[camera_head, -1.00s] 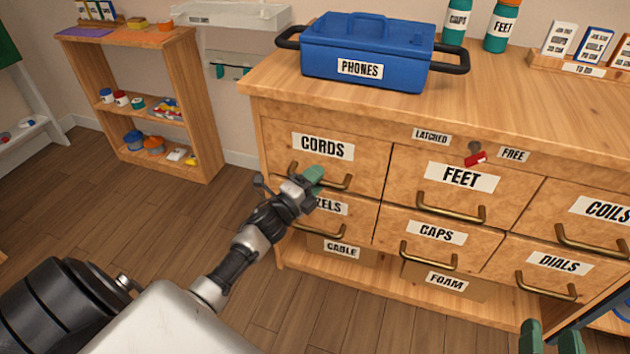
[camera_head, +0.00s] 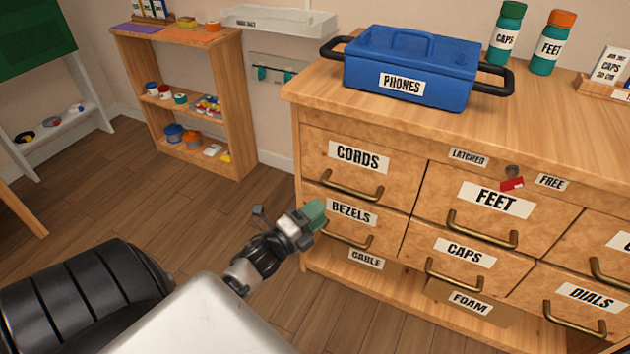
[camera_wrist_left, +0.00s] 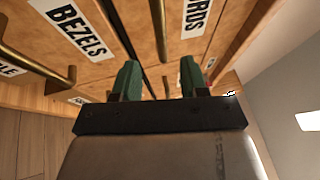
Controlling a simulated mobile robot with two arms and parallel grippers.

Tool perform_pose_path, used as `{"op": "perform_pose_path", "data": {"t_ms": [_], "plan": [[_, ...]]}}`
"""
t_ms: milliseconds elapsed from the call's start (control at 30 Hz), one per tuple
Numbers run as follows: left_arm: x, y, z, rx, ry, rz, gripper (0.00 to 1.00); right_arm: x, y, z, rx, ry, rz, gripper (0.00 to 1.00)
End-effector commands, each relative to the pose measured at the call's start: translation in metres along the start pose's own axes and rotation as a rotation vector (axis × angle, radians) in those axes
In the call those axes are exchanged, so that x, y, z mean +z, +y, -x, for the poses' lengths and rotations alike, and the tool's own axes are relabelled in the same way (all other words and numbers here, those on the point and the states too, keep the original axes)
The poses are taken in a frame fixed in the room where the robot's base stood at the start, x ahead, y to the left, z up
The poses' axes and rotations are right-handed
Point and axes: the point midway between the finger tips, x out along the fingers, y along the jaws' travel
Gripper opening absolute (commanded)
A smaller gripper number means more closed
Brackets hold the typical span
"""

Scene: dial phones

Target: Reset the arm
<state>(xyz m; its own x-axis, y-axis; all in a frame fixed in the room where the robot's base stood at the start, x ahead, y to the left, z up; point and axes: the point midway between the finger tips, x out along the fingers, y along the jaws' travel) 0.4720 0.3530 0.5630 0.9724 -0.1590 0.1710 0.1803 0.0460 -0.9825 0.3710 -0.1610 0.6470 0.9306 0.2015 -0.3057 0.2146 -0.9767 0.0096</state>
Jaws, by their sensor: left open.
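My left gripper (camera_head: 314,215) has green fingertips and is in front of the left column of the wooden drawer cabinet, beside the BEZELS label (camera_head: 352,212) in the head view. In the left wrist view its two green fingers (camera_wrist_left: 160,82) are apart with nothing between them. The CORDS drawer (camera_head: 342,170) above and the BEZELS drawer look shut. Whether the gripper touches the cabinet cannot be told. My right gripper is not in view.
A blue PHONES box (camera_head: 412,70) stands on the cabinet top, with a CAPS bottle (camera_head: 506,32) and a FEET bottle (camera_head: 551,42) behind. A red latch (camera_head: 512,184) sits above the FEET drawer (camera_head: 492,215). A wooden shelf (camera_head: 185,95) stands left; the floor between is clear.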

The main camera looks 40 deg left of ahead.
Motion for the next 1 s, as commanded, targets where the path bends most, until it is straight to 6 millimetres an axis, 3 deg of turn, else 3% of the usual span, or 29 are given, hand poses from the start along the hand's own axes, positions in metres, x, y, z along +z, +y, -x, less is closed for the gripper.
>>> {"op": "perform_pose_path", "data": {"t_ms": [667,833,1000], "plan": [[-0.002,-0.001,0.005,0.000,-0.003,0.013,0.44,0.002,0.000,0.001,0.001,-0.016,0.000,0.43],[-0.028,-0.016,0.002,0.026,-0.060,0.226,0.44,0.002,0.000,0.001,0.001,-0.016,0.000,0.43],[-0.082,-0.043,0.007,0.113,-0.165,0.694,0.44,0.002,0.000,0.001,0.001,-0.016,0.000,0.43]]}}
